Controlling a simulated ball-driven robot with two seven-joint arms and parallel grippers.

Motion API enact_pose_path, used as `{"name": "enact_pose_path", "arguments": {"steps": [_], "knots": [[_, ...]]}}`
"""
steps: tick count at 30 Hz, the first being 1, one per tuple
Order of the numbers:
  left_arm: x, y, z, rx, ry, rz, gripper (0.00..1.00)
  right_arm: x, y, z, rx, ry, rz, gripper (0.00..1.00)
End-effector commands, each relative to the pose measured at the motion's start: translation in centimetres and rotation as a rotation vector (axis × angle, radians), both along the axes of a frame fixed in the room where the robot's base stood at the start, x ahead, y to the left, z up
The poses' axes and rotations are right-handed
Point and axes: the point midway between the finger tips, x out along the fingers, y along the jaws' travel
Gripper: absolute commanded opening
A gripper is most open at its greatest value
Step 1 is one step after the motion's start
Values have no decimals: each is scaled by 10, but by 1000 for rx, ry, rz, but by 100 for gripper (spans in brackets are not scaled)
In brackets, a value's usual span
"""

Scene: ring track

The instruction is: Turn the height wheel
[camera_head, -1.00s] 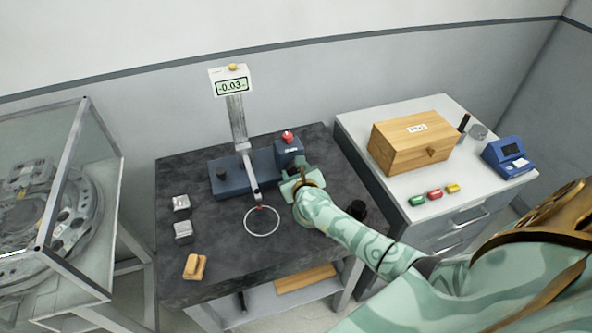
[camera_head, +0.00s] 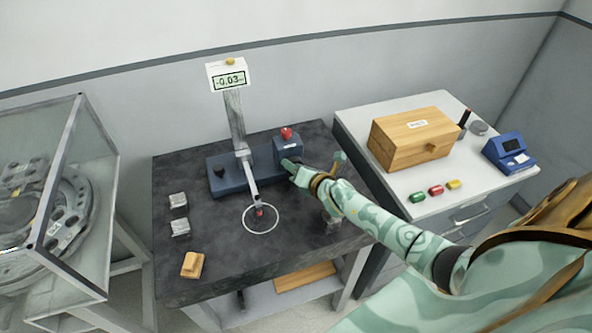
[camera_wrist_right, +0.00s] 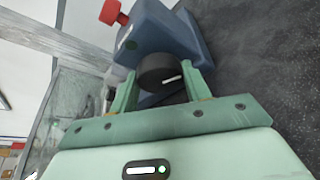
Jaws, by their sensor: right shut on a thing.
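The height wheel (camera_wrist_right: 158,72) is a black round knob with a white mark, on the blue block (camera_head: 288,150) of the gauge stand. My right gripper (camera_wrist_right: 162,84) has a green finger on each side of the wheel and is shut on it. In the head view my right gripper (camera_head: 290,167) is at the front of the block and hides the wheel. The display (camera_head: 229,80) on top of the column reads -0.03. The probe arm (camera_head: 250,180) reaches down to a small red piece (camera_head: 259,212) inside a white ring (camera_head: 249,225). My left gripper is not in view.
A red knob (camera_head: 286,133) tops the block, close above my right gripper. Two metal blocks (camera_head: 180,228) and a wooden piece (camera_head: 192,265) lie on the left of the dark table (camera_head: 225,265). A wooden box (camera_head: 400,145) stands on the cabinet at right. A glass case (camera_head: 60,180) is at left.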

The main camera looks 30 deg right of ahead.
Motion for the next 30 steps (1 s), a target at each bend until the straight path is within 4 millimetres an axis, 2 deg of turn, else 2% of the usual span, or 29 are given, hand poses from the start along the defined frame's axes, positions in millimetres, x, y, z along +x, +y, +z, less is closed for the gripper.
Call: {"name": "enact_pose_path", "arguments": {"steps": [1, 15, 21, 30], "knots": [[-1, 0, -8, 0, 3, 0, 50, 0, -1, -4, 39, -10, 0, 25], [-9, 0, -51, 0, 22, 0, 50, 0, -3, -7, 431, -104, 0, 25], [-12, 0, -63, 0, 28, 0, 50, 0, -3, -6, 537, -129, -1, 25], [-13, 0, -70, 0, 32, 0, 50, 0, -3, -4, 610, -147, -2, 25]]}}
